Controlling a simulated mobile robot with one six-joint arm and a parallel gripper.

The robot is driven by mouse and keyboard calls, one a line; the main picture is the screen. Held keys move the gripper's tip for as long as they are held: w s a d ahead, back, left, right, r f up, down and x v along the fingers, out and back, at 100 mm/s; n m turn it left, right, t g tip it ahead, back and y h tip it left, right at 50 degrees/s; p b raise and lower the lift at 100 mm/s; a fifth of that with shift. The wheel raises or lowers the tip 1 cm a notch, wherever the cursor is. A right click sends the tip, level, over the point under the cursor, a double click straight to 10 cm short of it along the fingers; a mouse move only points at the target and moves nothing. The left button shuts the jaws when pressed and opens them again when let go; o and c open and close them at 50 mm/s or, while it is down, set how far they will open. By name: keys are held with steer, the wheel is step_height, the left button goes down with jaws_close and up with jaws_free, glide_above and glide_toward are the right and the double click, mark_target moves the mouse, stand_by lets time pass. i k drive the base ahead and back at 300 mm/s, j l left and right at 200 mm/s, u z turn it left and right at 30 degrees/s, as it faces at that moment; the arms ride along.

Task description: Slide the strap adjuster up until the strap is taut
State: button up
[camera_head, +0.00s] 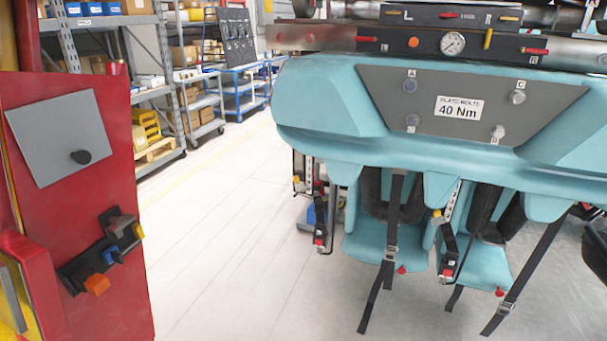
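Black straps hang at the two teal seats. The left strap (397,205) runs down to a metal strap adjuster (390,255), with a loose tail below it. The right strap (540,255) slants down to another metal adjuster (506,307), also with a tail below. Which adjuster the task means cannot be told. Both straps look fairly straight above their adjusters; their tension cannot be judged. Their upper ends are partly hidden by the teal body. My gripper is not in view.
The teal coaster car (340,120) hangs over the seats (385,250), with a "40 Nm" plate (459,108) and gauge (453,43). Buckle stalks (449,255) hang beside the straps. A red cabinet (110,180) stands left. The floor (230,240) between is clear. Shelves stand behind.

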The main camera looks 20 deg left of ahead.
mark_target(296, 177)
steer(key=i+j+u, duration=0.35)
steer(key=i+j, duration=0.6)
steer(key=j, duration=0.1)
